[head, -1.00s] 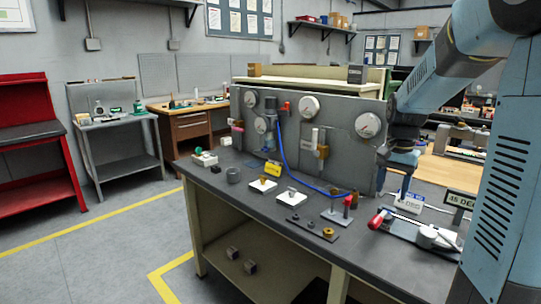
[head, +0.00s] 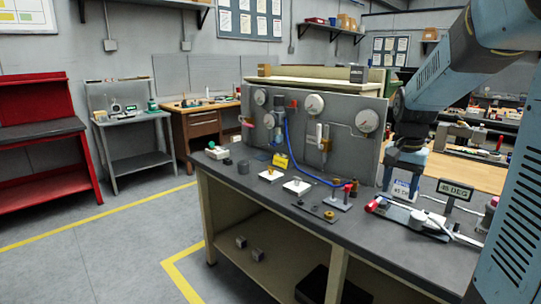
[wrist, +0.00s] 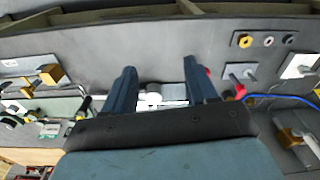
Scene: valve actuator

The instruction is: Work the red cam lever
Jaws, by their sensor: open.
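The red cam lever's handle (head: 372,205) lies at the left end of a grey, silvery clamp assembly (head: 425,219) on the right part of the bench. My gripper (head: 401,188) is above and just behind this assembly, pointing down, with its fingers apart and nothing held. In the wrist view my gripper (wrist: 158,82) shows two dark, parted fingers with a whitish cylinder (wrist: 153,98) seen between them. A red part (wrist: 209,74), probably the handle, shows beside the right finger, partly hidden by it. I cannot tell whether they touch.
An upright grey panel (head: 350,155) with gauges and pipes stands behind. A "45 DEG" sign (head: 455,189) stands right of the gripper. A red-topped post (head: 346,190), a blue hose (head: 305,172) and white pads (head: 297,186) lie left. The bench's front edge is clear.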

